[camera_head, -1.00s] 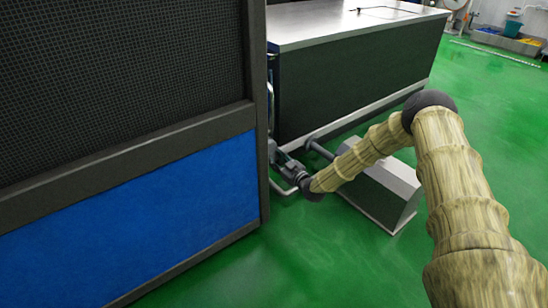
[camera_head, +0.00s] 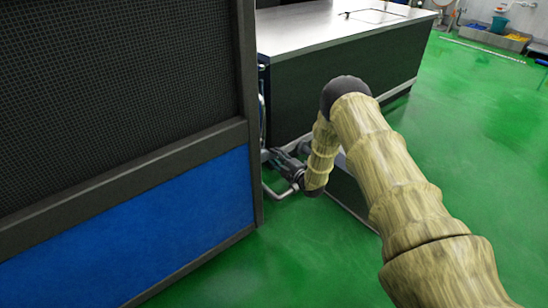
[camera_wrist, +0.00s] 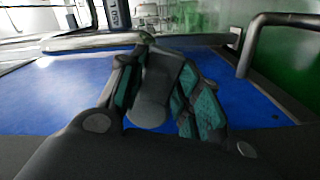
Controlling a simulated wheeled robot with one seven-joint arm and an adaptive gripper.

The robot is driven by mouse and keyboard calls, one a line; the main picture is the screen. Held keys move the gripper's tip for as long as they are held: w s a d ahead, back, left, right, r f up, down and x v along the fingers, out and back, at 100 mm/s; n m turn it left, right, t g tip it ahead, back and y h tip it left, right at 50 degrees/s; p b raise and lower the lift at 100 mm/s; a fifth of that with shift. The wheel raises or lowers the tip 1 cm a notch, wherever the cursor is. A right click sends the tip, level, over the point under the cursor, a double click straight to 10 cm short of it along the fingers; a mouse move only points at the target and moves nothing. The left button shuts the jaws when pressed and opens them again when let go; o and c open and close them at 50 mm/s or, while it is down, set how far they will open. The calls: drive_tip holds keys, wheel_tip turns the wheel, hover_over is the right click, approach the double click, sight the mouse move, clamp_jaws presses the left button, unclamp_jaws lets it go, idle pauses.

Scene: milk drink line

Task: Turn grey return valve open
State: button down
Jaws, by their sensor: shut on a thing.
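In the wrist view my gripper (camera_wrist: 160,82) has its two teal-padded fingers closed on either side of a grey piece, the grey return valve's handle (camera_wrist: 152,100). In the head view my gripper (camera_head: 290,170) is low beside the corner of the blue-panelled machine, at the grey pipework. The valve is too small and covered there to tell its turn angle.
The blue panel (camera_head: 130,230) with dark mesh above stands close on the left. A steel-topped dark cabinet (camera_head: 340,75) stands behind the pipework. A bent grey pipe (camera_wrist: 262,35) shows at right in the wrist view. Green floor (camera_head: 470,150) is clear to the right.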

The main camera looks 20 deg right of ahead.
drive_tip(key=shift+d+r+n+p, duration=0.1)
drive_tip(key=shift+r+n+p, duration=0.4)
drive_tip(key=shift+n, duration=0.5)
drive_tip(key=shift+d+r+n+p, duration=0.1)
drive_tip(key=shift+r+n+p, duration=0.35)
drive_tip(key=shift+n, duration=0.55)
drive_tip(key=c, duration=1)
unclamp_jaws()
drive_tip(key=v, duration=1.2)
